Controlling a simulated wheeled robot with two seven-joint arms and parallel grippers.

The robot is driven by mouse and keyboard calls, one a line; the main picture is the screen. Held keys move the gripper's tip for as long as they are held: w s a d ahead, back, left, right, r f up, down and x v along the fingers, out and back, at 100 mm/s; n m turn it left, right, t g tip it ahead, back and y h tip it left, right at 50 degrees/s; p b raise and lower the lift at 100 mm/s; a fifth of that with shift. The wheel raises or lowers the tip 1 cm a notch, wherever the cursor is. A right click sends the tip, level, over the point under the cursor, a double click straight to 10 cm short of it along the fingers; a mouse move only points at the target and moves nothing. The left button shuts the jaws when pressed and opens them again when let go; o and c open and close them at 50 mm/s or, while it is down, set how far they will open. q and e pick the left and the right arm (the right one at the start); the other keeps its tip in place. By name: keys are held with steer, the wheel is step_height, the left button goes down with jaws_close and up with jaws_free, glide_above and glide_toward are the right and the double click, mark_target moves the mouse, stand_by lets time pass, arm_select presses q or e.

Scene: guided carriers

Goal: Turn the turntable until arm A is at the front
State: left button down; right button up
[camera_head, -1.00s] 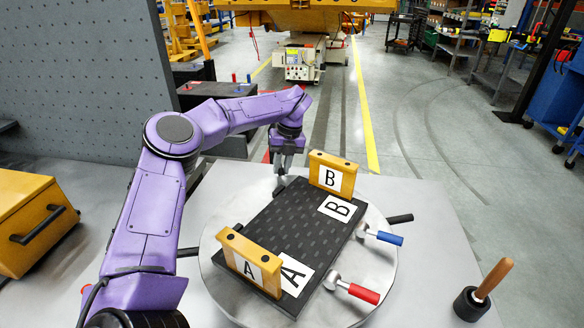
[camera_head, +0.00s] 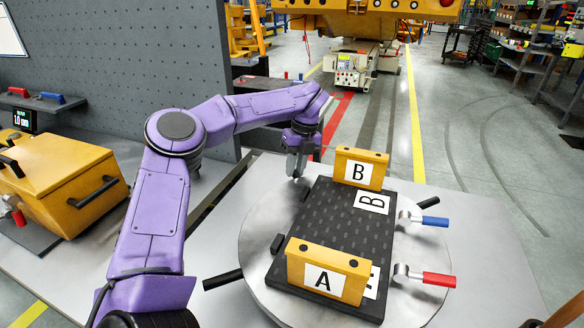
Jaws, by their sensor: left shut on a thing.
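The turntable (camera_head: 255,262) is a grey round disc carrying a black textured board (camera_head: 325,215). Yellow arm A (camera_head: 312,256), with its white A label, stands at the board's near end, a little left of the disc's middle. Yellow arm B (camera_head: 356,157) stands at the far end. A black bar (camera_head: 222,280) sticks out from the disc's left side. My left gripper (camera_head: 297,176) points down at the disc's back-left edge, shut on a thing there. What it grips is mostly hidden by its fingers. My right gripper is not in view.
Red (camera_head: 438,279) and blue (camera_head: 432,221) handled clamps stick out on the board's right side. A yellow box (camera_head: 62,185) stands at left, before a grey perforated panel (camera_head: 130,65). Bare grey table (camera_head: 490,275) shows right of the disc.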

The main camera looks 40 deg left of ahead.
arm_select(q)
steer(key=shift+s, duration=0.2)
stand_by(0.3)
steer(key=c, duration=1)
jaws_free()
steer(key=shift+r, duration=0.1)
steer(key=r, duration=0.3)
steer(key=w+r, duration=0.1)
steer(key=r, duration=0.3)
steer(key=r+p, duration=0.1)
steer(key=r, duration=0.2)
steer(key=shift+w+d+r, duration=0.15)
steer(key=shift+w+d, duration=0.2)
steer(key=shift+w, duration=0.05)
